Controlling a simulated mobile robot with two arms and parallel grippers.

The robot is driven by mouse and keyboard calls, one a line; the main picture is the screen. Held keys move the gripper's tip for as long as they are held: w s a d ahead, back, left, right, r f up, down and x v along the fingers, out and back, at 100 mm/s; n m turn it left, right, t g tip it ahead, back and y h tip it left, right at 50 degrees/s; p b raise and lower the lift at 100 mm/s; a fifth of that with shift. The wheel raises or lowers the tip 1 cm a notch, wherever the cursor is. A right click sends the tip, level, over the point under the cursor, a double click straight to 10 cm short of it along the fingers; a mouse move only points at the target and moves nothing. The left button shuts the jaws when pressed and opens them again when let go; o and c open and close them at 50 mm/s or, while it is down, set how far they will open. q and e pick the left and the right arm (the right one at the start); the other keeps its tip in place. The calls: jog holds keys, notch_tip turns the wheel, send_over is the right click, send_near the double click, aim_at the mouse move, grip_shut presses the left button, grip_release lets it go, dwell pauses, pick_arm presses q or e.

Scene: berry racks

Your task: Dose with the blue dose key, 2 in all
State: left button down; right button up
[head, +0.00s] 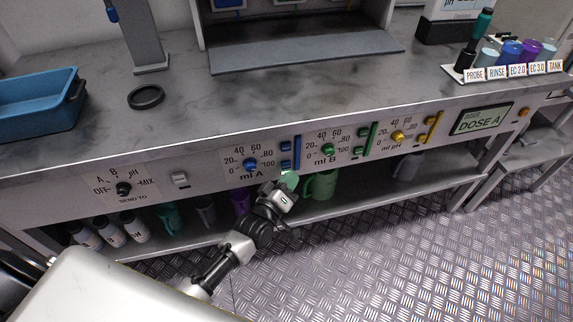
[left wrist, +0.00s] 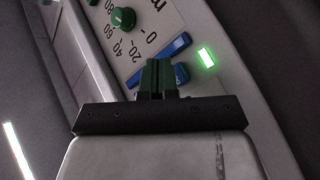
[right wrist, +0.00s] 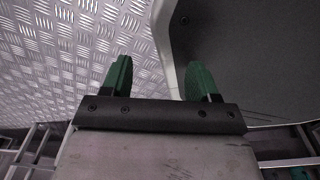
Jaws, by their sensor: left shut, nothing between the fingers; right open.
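The "ml A" section has a blue knob (head: 250,164) and two short blue keys, upper (head: 286,146) and lower (head: 286,165), beside a blue upright bar. The green display (head: 482,118) reads "DOSE A"; its smaller line is too small to read. My left gripper (head: 289,181) is shut and empty, just below the blue keys. In the left wrist view its fingertips (left wrist: 161,68) overlap the lower blue key (left wrist: 178,75); I cannot tell whether they touch. A bright green light (left wrist: 206,58) shows beside the keys. My right gripper (right wrist: 160,78) is open and empty, away from the panel.
Green and yellow dosing sections with knobs (head: 330,150) (head: 397,137) sit to the right. A "SEND TO" dial (head: 123,188) is at left. Bottles and jugs, one green (head: 320,186), stand on the lower shelf. A blue tray (head: 40,105) and black ring (head: 146,97) lie on the worktop.

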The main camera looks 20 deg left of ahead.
pick_arm(q)
jog(key=shift+s+d+p, duration=0.55)
jog(key=shift+s+d, duration=0.2)
jog(key=shift+s, duration=0.3)
jog(key=shift+s+d+p, duration=0.55)
jog(key=shift+s+d, duration=0.15)
jog(key=shift+s, duration=0.35)
pick_arm(e)
jog(key=shift+s+r, duration=0.75)
jog(key=shift+s, duration=0.1)
